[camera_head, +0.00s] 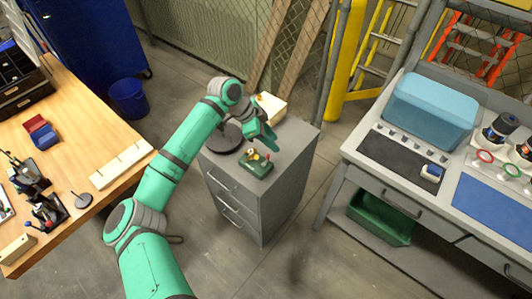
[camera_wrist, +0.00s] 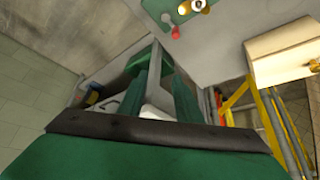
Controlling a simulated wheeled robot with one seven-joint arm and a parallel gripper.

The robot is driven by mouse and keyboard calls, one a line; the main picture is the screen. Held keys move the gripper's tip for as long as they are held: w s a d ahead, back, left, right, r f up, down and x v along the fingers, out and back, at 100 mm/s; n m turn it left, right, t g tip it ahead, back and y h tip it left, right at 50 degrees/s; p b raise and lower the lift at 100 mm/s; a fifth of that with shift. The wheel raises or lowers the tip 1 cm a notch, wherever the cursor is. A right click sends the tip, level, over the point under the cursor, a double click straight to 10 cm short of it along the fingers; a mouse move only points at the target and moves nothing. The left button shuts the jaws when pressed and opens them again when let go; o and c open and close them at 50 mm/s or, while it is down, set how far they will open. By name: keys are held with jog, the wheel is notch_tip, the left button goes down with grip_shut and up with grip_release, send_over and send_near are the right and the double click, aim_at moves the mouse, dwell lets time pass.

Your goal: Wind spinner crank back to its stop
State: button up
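The spinner (camera_head: 257,166) is a small green block with brass-coloured parts and a red knob on top. It sits on the grey drawer cabinet (camera_head: 300,139). In the wrist view the spinner (camera_wrist: 204,6) shows only partly at the top edge, with its red crank knob (camera_wrist: 175,32) hanging toward my fingers. My green gripper (camera_head: 264,142) is just above and behind the spinner in the head view, apart from the knob. In the wrist view a gap shows between the two fingers (camera_wrist: 165,82), with nothing held. The crank's exact angle and its stop are too small to make out.
A dark round base (camera_head: 226,138) and a cream block (camera_head: 270,107) share the cabinet top, behind the spinner. A wooden workbench (camera_head: 95,130) stands left and a grey bench (camera_head: 352,152) right. A yellow post (camera_head: 345,60) and mesh fence stand behind.

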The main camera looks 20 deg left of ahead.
jog(key=n+y, duration=0.1)
send_near(267, 155)
notch_tip(267, 155, up, 2)
jog(key=shift+y, duration=0.3)
jog(key=x, duration=1)
jog(key=shift+s+d+f, duration=0.1)
jog(key=shift+f, duration=0.2)
grip_shut()
